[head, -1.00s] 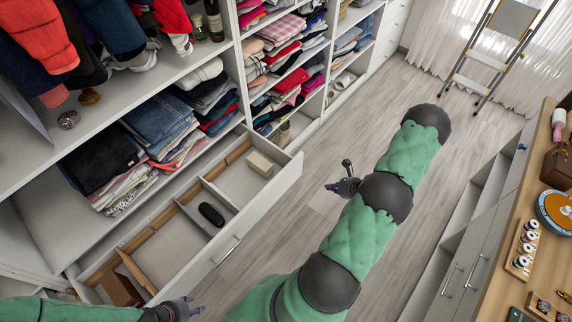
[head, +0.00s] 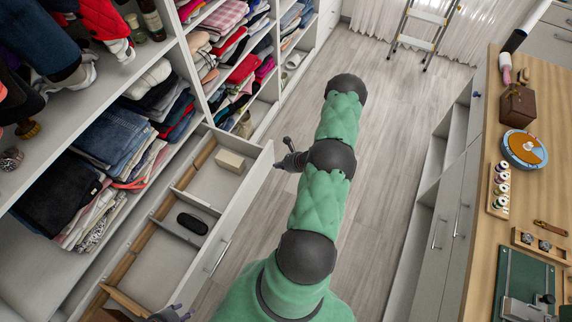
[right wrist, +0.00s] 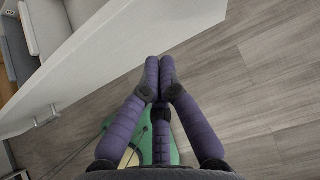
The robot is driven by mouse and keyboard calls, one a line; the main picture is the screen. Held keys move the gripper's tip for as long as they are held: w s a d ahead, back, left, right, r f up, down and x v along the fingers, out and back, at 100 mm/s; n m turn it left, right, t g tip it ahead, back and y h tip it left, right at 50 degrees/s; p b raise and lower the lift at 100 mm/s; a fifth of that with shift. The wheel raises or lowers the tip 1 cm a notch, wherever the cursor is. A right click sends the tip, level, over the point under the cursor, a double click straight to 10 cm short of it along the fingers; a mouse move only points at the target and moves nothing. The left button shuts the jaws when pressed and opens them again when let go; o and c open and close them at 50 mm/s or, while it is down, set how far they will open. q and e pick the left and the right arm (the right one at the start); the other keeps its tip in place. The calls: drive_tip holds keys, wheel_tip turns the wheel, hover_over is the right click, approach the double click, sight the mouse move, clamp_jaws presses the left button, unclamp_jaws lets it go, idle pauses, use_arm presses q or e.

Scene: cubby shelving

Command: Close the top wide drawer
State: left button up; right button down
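The wide drawer (head: 236,212) is pulled out from the shelving at the lower left of the head view, its inside showing. Its white front panel, with a bar handle, also shows in the right wrist view (right wrist: 110,62). My right gripper (head: 278,164) is beside the outer face of the panel, near its far end. In the right wrist view its fingertips (right wrist: 160,62) are together and empty, close to the panel; I cannot tell whether they touch it. My left gripper (head: 172,314) is at the bottom edge of the head view, near the drawer's near end, partly cut off.
The drawer holds a dark oval case (head: 192,223) and a pale box (head: 230,161) between dividers. Folded clothes (head: 115,140) fill shelves above. A wooden-topped counter (head: 480,225) stands at right. A stepladder (head: 420,32) stands at the back. The floor between is clear.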

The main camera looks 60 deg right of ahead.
sight(263, 162)
drive_tip(key=shift+w+a+f, duration=0.1)
drive_tip(key=shift+w+f, duration=0.05)
drive_tip(key=shift+w, duration=1)
drive_tip(key=shift+w+a+f, duration=0.1)
drive_tip(key=shift+w+f, duration=0.05)
drive_tip(key=shift+w, duration=1)
use_arm(q)
drive_tip(key=shift+f, duration=0.2)
use_arm(e)
drive_tip(key=shift+w, duration=0.1)
